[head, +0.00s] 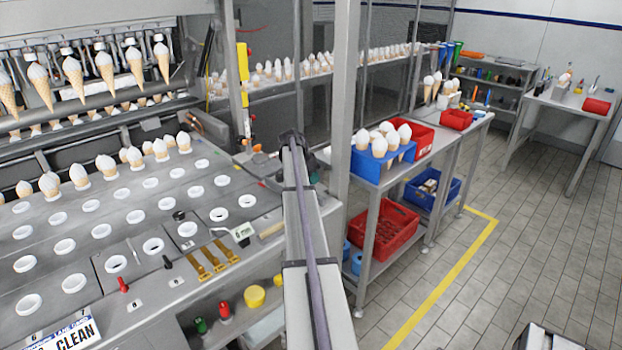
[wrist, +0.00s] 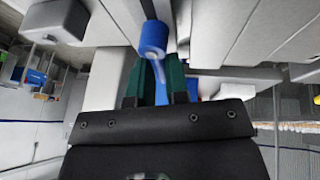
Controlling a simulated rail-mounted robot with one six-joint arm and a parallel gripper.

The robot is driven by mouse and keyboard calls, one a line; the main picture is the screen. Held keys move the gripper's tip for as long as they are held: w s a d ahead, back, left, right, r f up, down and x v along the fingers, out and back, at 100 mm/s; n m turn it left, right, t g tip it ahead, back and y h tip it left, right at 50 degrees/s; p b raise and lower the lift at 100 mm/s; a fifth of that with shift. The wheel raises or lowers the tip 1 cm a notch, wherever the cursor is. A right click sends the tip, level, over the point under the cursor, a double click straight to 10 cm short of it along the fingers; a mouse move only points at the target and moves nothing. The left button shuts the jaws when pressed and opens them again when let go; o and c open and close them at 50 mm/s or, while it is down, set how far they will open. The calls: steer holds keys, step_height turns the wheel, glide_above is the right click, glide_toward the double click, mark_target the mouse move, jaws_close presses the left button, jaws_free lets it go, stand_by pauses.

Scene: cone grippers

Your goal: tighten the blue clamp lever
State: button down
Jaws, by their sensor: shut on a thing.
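The blue clamp lever (wrist: 153,38) shows in the wrist view as a short blue cylinder with a pale stem below it, against grey metal parts. My gripper (wrist: 160,72) has two dark green fingers on either side of that stem and is shut on the lever. A little more blue shows between the fingers, lower down. The gripper body hides what lies below. In the head view my arm reaches up the middle of the picture; the lever and the gripper's fingers cannot be made out there.
Grey metal beams stand close around the fingers. In the head view, a machine plate (head: 95,232) with white-ringed holes and cones lies left. A steel post (head: 343,110) stands just right of my arm. A blue crate (head: 367,166) of cones sits on a trolley; the tiled floor at right is clear.

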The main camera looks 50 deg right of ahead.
steer(key=c, duration=1.4)
jaws_free()
steer(key=shift+r, duration=0.1)
steer(key=p+v, duration=0.9)
steer(key=v, duration=0.1)
steer(key=shift+a+r+p, duration=0.2)
steer(key=shift+r+p, duration=0.05)
steer(key=shift+p, duration=0.15)
steer(key=shift+w, duration=0.15)
